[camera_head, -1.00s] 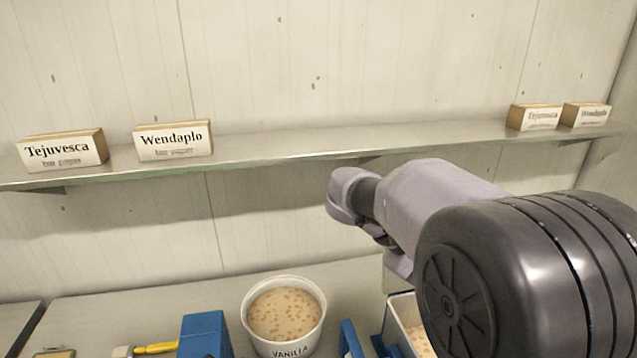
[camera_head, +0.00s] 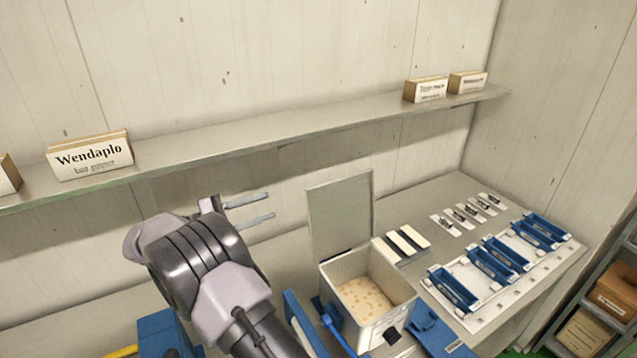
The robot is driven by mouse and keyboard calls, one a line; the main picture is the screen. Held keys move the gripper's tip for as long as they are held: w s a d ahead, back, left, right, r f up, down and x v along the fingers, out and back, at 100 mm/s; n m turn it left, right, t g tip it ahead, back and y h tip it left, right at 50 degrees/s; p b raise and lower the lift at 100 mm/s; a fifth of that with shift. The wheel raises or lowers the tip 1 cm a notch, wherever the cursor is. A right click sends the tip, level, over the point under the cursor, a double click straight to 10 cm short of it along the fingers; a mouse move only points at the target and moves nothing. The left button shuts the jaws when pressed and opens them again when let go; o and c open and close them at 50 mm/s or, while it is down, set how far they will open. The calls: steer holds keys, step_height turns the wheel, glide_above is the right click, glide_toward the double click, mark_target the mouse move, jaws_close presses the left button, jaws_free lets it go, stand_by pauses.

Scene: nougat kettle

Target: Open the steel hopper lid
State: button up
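The hopper (camera_head: 345,320) is a pale square box on the counter, right of my arm. Its steel lid (camera_head: 340,215) is a flat grey panel standing upright at the box's back edge, so the top is open. A pale mass with tan bits (camera_head: 362,298) shows inside. My gripper (camera_head: 271,205) is left of the lid and apart from it. Its two grey fingers point right with a gap between them and nothing held.
Blue trays (camera_head: 497,260) stand on a white board at the right. Two white-topped strips (camera_head: 407,241) lie beside the lid. A blue lever (camera_head: 335,330) stands at the box's front left.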

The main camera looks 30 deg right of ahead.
mark_target(326, 187)
steer(key=d, duration=1.7)
steer(key=shift+s+d, duration=0.25)
steer(key=shift+s, duration=0.15)
steer(key=shift+c, duration=0.2)
jaws_close()
